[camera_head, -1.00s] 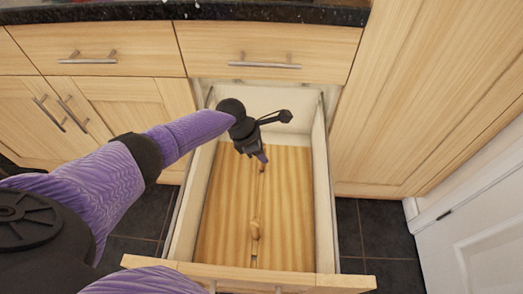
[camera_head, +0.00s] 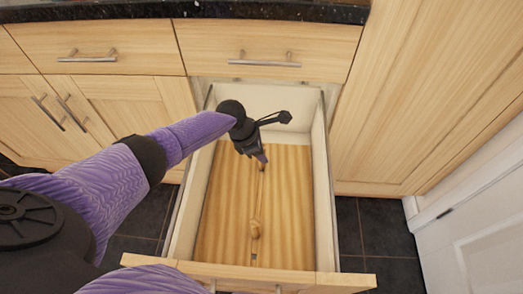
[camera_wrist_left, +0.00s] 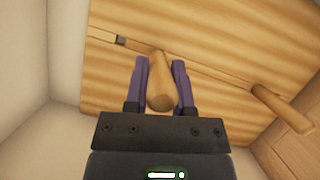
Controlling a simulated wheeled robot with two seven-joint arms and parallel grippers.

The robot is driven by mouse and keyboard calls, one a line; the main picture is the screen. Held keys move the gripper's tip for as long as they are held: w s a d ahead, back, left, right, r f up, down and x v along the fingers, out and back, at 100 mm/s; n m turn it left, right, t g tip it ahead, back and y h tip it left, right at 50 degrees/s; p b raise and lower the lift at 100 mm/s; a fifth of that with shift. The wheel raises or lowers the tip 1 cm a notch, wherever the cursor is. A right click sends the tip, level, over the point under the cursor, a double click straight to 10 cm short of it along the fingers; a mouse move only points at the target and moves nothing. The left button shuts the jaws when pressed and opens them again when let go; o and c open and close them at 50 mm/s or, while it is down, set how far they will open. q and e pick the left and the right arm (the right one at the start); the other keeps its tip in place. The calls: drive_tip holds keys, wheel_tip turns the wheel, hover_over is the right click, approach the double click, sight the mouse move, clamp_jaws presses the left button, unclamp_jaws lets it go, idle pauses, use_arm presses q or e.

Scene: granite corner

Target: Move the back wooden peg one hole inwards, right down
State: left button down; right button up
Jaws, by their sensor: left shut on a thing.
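The wooden board (camera_head: 225,215) lies in the open drawer, with a thin line running along its middle. My left gripper (camera_head: 262,157) reaches down over the back part of that line. In the left wrist view its two purple fingers (camera_wrist_left: 160,82) are shut on the back wooden peg (camera_wrist_left: 160,95). The peg's lower end meets the line; I cannot tell how deep it sits. A small dark square hole (camera_wrist_left: 120,40) shows left of it there. The front peg (camera_head: 255,229) stands near the drawer front, and also shows in the wrist view (camera_wrist_left: 270,100). My right gripper is not in view.
The drawer's pale side walls (camera_head: 323,190) stand close on both sides of the board, and its front panel (camera_head: 300,280) closes the near end. A closed drawer with a metal handle (camera_head: 265,64) and the dark countertop (camera_head: 270,12) are above.

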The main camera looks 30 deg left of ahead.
use_arm(q)
drive_tip(key=shift+f, duration=0.5)
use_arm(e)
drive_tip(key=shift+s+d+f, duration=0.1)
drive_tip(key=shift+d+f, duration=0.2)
use_arm(q)
drive_tip(key=shift+f+b, duration=0.4)
drive_tip(key=shift+b, duration=0.1)
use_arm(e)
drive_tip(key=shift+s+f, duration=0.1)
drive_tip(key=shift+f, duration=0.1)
use_arm(q)
drive_tip(key=c, duration=0.6)
unclamp_jaws()
drive_tip(key=shift+o, duration=1)
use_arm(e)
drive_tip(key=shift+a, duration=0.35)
use_arm(q)
drive_tip(key=p+v, duration=0.8)
drive_tip(key=v, duration=0.2)
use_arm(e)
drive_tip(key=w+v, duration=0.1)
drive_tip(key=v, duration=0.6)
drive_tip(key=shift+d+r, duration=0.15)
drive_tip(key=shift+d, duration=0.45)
